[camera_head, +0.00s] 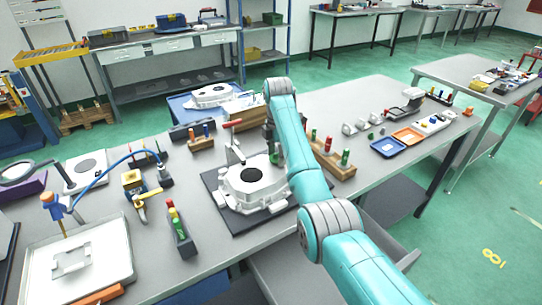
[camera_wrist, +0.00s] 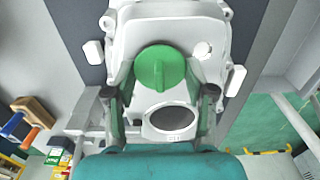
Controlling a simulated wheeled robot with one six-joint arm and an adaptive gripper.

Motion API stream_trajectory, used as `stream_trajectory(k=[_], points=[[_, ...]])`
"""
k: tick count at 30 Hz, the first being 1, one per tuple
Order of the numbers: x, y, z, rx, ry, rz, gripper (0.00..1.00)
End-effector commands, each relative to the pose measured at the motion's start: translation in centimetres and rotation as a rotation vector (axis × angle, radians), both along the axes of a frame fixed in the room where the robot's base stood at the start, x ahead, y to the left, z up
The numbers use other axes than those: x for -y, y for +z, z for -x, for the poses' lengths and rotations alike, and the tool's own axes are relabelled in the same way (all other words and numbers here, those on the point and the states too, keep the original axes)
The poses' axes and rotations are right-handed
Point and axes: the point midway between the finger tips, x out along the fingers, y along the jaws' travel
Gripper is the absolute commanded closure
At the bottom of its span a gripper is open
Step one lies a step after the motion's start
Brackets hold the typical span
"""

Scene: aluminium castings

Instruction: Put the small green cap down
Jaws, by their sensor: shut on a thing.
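The small green cap (camera_wrist: 160,68) shows in the wrist view, round with a raised ridge across it. It sits between the fingertips of my gripper (camera_wrist: 160,78), which is shut on it. Beyond the cap is a white aluminium casting (camera_wrist: 207,35) with a round dark opening below the cap. I cannot tell whether the cap touches the casting. In the head view the casting (camera_head: 235,190) lies on a dark mat (camera_head: 238,224), and my arm reaches past its right side.
A wooden block with coloured plugs (camera_head: 339,170) stands right of my arm. A blue tray (camera_head: 388,148) and an orange tray (camera_head: 407,137) lie farther right, with small green parts (camera_head: 369,135) beside them. A red-handled clamp (camera_head: 233,145) rises behind the casting.

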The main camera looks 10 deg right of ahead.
Motion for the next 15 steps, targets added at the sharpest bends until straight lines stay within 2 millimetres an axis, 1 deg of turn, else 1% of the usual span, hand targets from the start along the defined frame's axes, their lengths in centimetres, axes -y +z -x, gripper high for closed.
stream_trajectory(k=[2, 8, 15], points=[[0.41, -0.42, 0.04, 0.001, -0.001, 0.0, 0.58], [0.37, -0.41, 0.03, 0.001, 0.0, 0.0, 0.58], [0.34, -1.03, 0.06, -0.001, 0.0, 0.0, 0.58]])
